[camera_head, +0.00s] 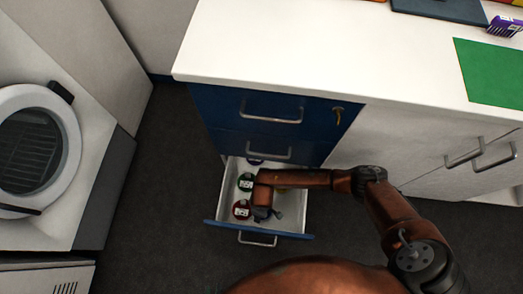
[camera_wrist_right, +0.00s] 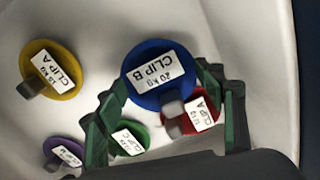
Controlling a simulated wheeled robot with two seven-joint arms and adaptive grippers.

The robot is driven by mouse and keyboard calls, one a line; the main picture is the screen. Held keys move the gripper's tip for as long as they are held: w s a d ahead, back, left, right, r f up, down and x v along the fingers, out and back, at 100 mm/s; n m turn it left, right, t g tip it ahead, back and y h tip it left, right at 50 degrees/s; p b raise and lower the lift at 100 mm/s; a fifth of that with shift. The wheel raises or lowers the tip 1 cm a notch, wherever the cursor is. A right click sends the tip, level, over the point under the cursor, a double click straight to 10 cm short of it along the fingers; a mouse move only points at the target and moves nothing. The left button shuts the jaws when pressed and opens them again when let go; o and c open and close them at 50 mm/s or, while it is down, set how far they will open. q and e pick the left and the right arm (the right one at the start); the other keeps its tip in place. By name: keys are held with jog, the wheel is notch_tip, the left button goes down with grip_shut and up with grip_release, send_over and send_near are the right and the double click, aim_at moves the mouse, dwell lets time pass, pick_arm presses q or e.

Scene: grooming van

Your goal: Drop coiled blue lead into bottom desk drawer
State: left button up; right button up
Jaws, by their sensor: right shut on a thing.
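The coiled blue lead (camera_wrist_right: 137,93) shows in the right wrist view as a round blue disc with a white "CLIP B" label and a grey clip. My right gripper (camera_wrist_right: 160,88) is shut on it, with a green-sided finger on either side. In the head view the right gripper (camera_head: 263,213) is low inside the open bottom desk drawer (camera_head: 296,211). My arm hides much of the lead there. I cannot tell whether the lead touches the drawer floor. I see no left gripper.
The drawer also holds a red disc (camera_head: 241,210), a green disc (camera_head: 245,183), a purple disc (camera_head: 255,161) and a yellow disc (camera_wrist_right: 53,70). The upper blue drawers (camera_head: 270,105) are shut. The white desktop (camera_head: 330,45) overhangs behind. A washer-like machine (camera_head: 35,150) stands left.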

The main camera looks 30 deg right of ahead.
jog(key=shift+f, duration=0.3)
pick_arm(q)
jog(key=shift+a+f, duration=0.1)
jog(key=shift+f, duration=0.1)
pick_arm(e)
jog(key=o, duration=1.2)
jog(key=shift+r, duration=0.1)
jog(key=r+p, duration=0.1)
jog(key=r, duration=0.1)
jog(key=r+p, duration=0.1)
jog(key=r, duration=0.2)
jog(key=shift+w+r+p, duration=0.2)
jog(key=shift+r+p, duration=0.1)
jog(key=shift+p, duration=0.1)
pick_arm(q)
jog(key=s+a+r+g+p, duration=0.1)
jog(key=s+r+g, duration=0.1)
jog(key=r, duration=0.3)
jog(key=s+a+r+g+y+p, duration=0.1)
jog(key=s+r+g+p, duration=0.1)
jog(key=s+r, duration=0.1)
jog(key=shift+s+a+r, duration=0.3)
jog(key=shift+a+r, duration=0.1)
jog(key=shift+r, duration=0.5)
pick_arm(e)
notch_tip(320, 180, up, 7)
jog(key=shift+s, duration=0.2)
jog(key=shift+f, duration=0.1)
